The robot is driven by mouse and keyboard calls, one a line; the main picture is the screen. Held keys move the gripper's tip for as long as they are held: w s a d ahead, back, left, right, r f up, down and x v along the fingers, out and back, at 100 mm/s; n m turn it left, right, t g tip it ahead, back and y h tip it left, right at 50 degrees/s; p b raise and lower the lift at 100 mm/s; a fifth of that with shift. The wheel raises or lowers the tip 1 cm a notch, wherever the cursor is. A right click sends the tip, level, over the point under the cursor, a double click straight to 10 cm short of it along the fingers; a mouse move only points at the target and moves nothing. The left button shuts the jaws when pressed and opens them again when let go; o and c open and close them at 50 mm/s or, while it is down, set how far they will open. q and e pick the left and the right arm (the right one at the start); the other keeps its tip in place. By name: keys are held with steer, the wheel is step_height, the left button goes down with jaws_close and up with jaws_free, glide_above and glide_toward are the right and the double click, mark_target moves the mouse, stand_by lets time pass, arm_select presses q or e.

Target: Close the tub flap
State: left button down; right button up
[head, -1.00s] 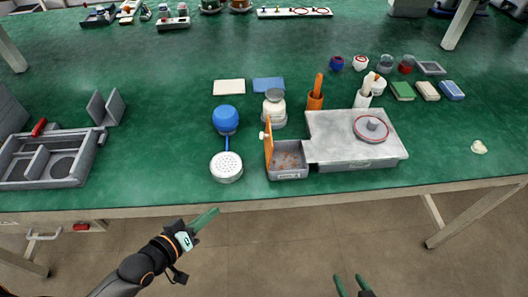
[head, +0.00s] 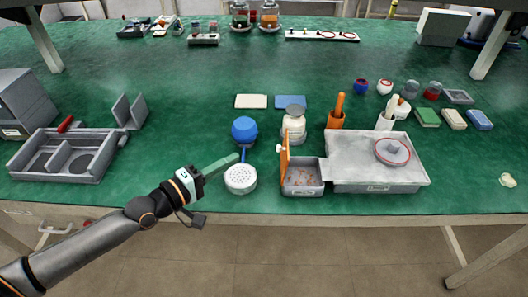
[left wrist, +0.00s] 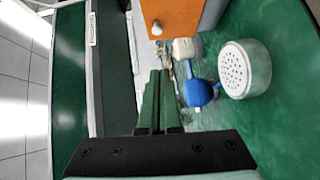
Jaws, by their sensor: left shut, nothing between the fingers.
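The grey tub (head: 303,190) stands near the table's front edge, left of a large grey tray-like box. Its orange flap (head: 285,158) stands upright, open, along the tub's left side and has a pale knob. The flap also shows at the top of the left wrist view (left wrist: 172,14), with its white knob in sight. My left gripper (head: 236,158) is shut and empty. It is over the front of the table, left of the flap and apart from it, just behind the white perforated shower-like head (head: 240,180). My right gripper is out of view.
A blue round canister (head: 244,130) and a white jar (head: 294,125) stand behind the gripper and tub. A grey box (head: 378,175) with a round-lidded top adjoins the tub on the right. A divided grey tray (head: 20,162) lies far left. Open green table lies between.

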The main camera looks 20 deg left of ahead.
arm_select(q)
steer(key=w+d+p, duration=0.1)
steer(key=w+d, duration=0.5)
steer(key=shift+w+d+f, duration=0.15)
steer(key=shift+d+f, duration=0.25)
steer(key=shift+w, duration=0.1)
